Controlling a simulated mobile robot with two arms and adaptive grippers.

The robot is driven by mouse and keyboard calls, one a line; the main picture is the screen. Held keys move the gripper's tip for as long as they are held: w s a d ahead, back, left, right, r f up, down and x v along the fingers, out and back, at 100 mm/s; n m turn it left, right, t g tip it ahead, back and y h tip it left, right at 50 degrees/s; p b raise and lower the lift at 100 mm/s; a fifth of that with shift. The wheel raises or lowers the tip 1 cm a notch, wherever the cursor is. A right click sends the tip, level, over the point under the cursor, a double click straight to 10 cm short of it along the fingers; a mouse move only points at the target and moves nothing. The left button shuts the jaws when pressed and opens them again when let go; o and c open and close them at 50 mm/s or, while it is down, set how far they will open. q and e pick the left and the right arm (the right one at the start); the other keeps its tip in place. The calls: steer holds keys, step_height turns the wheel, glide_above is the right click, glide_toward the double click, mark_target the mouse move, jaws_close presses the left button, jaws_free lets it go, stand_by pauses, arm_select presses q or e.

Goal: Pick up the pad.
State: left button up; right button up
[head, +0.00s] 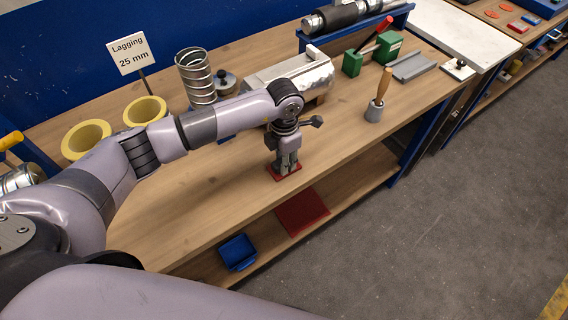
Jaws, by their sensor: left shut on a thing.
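My left gripper (287,166) points down over the front part of the wooden workbench. A small flat red pad (279,176) is at its fingertips, and the gripper is shut on it. The fingers hide part of the pad. The pad is at or just above the bench top; I cannot tell if it still touches the wood. My right gripper is out of view.
Yellow lagging rings (84,139), a spiral metal duct (196,78) and a foil-wrapped piece (316,75) stand behind. A wooden-handled tool (376,102) stands to the right. A red mat (303,211) and blue tray (238,252) lie on the lower shelf.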

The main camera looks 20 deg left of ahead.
arm_select(q)
jaws_close()
steer(key=shift+r, duration=0.1)
steer(key=shift+w+r, duration=0.1)
steer(key=shift+r, duration=0.1)
step_height(320, 180, up, 19)
steer(key=b, duration=0.5)
steer(key=shift+r, duration=0.2)
